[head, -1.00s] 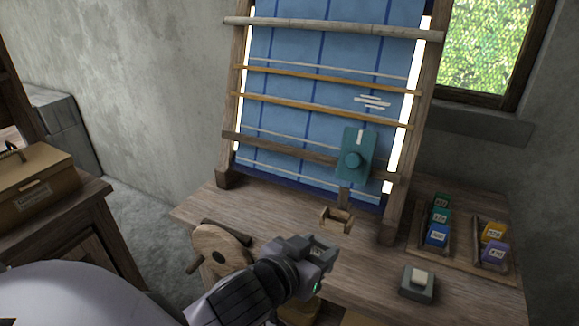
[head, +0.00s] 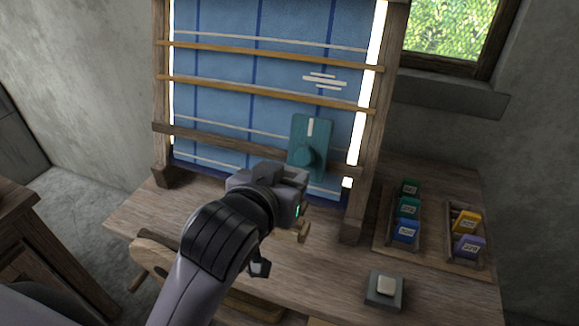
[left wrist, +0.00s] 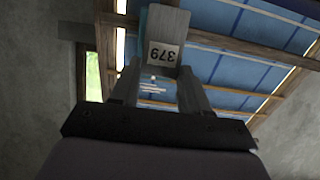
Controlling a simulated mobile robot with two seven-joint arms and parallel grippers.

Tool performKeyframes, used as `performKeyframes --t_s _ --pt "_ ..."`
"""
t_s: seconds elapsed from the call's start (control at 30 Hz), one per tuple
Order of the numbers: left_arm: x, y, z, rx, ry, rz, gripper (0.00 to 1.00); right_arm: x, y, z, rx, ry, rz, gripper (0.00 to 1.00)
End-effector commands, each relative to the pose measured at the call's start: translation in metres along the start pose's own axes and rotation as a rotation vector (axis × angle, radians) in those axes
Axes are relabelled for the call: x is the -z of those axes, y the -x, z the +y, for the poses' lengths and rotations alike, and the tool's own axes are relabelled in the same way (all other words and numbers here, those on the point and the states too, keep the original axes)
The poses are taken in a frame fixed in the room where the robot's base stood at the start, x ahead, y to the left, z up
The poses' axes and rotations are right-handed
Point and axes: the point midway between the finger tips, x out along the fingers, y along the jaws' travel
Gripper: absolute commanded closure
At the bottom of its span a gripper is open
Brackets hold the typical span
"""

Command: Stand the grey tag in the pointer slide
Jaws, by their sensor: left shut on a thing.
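My left gripper (head: 290,185) is shut on the grey tag (left wrist: 168,24), which shows between the fingers in the left wrist view (left wrist: 157,78). The tag has a white label reading 379, upside down in that view. In the head view the gripper and wrist hide the tag. A small wooden holder (head: 303,232), perhaps the pointer slide, is mostly hidden behind the gripper. I cannot tell whether the tag touches it. My right gripper is not in view.
The loom frame (head: 369,130) with blue cloth rises behind the gripper. To the right, wooden trays hold green and blue tags (head: 408,207) and yellow and purple tags (head: 467,222). A grey block with a pale top (head: 385,290) lies at the front right. A wooden wheel is at the left.

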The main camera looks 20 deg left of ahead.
Motion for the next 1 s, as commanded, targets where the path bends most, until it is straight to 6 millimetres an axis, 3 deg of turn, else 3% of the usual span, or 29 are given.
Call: performKeyframes --t_s 1.0 --pt "-0.065 -0.026 0.000 0.000 0.001 -0.002 0.83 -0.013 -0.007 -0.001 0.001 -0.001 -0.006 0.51"
